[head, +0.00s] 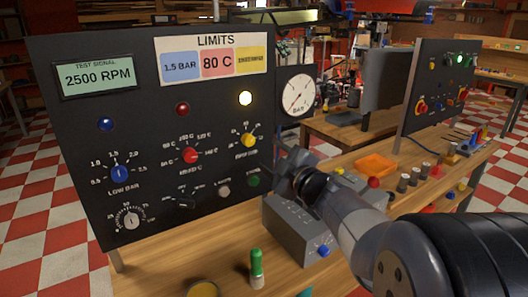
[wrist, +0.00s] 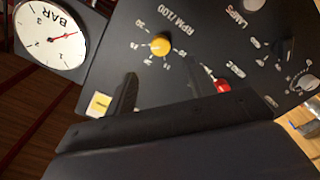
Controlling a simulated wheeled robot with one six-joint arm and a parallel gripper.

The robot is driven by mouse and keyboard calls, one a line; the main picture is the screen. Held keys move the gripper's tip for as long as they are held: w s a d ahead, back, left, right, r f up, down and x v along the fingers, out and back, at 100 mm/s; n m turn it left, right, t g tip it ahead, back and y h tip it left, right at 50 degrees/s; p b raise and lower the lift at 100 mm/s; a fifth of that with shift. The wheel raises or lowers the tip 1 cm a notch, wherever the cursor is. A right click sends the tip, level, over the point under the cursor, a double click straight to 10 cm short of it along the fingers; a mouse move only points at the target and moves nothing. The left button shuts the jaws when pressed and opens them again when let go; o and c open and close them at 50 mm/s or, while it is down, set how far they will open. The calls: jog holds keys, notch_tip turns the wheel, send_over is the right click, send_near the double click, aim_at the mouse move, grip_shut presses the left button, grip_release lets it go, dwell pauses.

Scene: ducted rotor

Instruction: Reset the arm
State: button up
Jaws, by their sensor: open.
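My arm reaches in from the lower right of the head view. My gripper (head: 284,162) is at the right edge of the dark control panel (head: 60,130), near the yellow knob (head: 249,140). In the wrist view my gripper (wrist: 162,88) has its two black fingers apart, with nothing seen between them. The yellow knob also shows in the wrist view (wrist: 160,46), beyond the fingers and by the RPM/100 label. A red part (wrist: 222,85) shows beside the right finger. Whether the fingers touch the panel cannot be told.
A round gauge (head: 298,92) stands at the panel's right edge. A grey box (head: 297,229) with a blue knob sits on the wooden bench below my arm. A green-capped marker (head: 256,267), an orange tray (head: 375,165) and a second panel (head: 440,85) are also there.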

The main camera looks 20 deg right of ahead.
aim_at(251, 142)
jog(key=shift+s+d, duration=0.15)
jog(key=shift+s, duration=0.3)
jog(key=shift+w, duration=0.1)
jog(key=x, duration=1)
jog(key=shift+w, duration=0.4)
jog(key=shift+s, duration=0.1)
